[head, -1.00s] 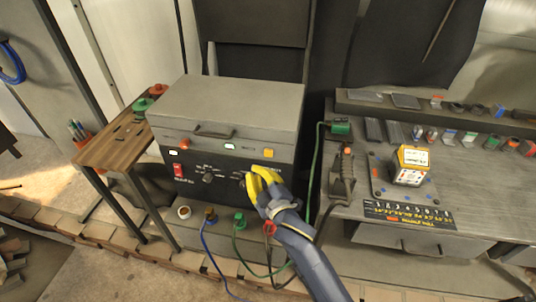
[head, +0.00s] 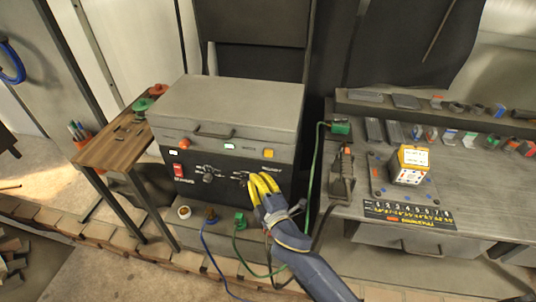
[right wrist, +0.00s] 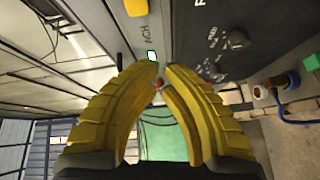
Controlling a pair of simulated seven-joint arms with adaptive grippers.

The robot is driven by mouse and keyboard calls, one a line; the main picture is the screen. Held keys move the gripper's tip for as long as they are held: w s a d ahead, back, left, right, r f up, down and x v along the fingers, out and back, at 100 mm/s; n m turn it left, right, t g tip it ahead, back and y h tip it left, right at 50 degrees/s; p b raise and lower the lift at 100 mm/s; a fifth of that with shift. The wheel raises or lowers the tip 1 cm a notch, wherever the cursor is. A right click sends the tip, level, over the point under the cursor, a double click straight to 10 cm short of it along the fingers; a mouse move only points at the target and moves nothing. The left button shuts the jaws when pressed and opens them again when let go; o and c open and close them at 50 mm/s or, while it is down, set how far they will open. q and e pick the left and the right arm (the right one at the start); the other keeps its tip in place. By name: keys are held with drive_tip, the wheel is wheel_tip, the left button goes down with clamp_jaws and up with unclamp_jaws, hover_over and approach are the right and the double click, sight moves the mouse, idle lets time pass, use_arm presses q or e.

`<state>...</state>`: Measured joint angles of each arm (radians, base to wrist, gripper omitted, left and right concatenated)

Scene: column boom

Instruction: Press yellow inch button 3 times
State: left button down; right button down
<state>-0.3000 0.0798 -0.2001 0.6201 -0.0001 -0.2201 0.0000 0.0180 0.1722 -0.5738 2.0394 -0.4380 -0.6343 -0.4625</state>
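The black front panel (head: 222,173) of the grey-lidded machine carries a yellow-orange button (head: 267,153) at its upper right. The button also shows at the top edge of the right wrist view (right wrist: 137,7). My right gripper (head: 259,177) is just below this button, in front of the panel's right part, and hides part of a dark knob (head: 243,179). Its yellow fingers are nearly together, with a narrow gap between the tips (right wrist: 162,67), and hold nothing visible. No contact with the button shows. My left gripper is out of view.
The panel also has a red switch (head: 178,170), an orange button (head: 185,142) and a knob (head: 208,175). Blue and green cables hang below. A wooden side table (head: 115,145) stands left; a workbench (head: 455,180) with a yellow meter (head: 410,163) stands right.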

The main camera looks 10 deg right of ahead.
sight(268, 153)
drive_tip(key=shift+s+a+r+n+t+y, duration=0.2)
drive_tip(key=shift+s+r+n+t, duration=0.2)
drive_tip(key=shift+n, duration=1.05)
drive_tip(key=shift+s+a+r+n+t+y, duration=0.15)
drive_tip(key=shift+s+r+n+t, duration=0.25)
drive_tip(key=shift+n, duration=1)
drive_tip(key=shift+s+a+r+n+t+y, duration=0.1)
drive_tip(key=shift+s+a+r+n+t, duration=0.3)
drive_tip(key=shift+n, duration=1.05)
drive_tip(key=shift+d+f, duration=0.1)
drive_tip(key=shift+d, duration=0.1)
drive_tip(key=w+d, duration=0.3)
drive_tip(key=w, duration=0.5)
drive_tip(key=shift+w, duration=0.15)
drive_tip(key=shift+w+d, duration=0.25)
drive_tip(key=shift+w, duration=0.65)
drive_tip(key=shift+s, duration=0.1)
drive_tip(key=shift+s+a, duration=0.3)
drive_tip(key=shift+s, duration=0.5)
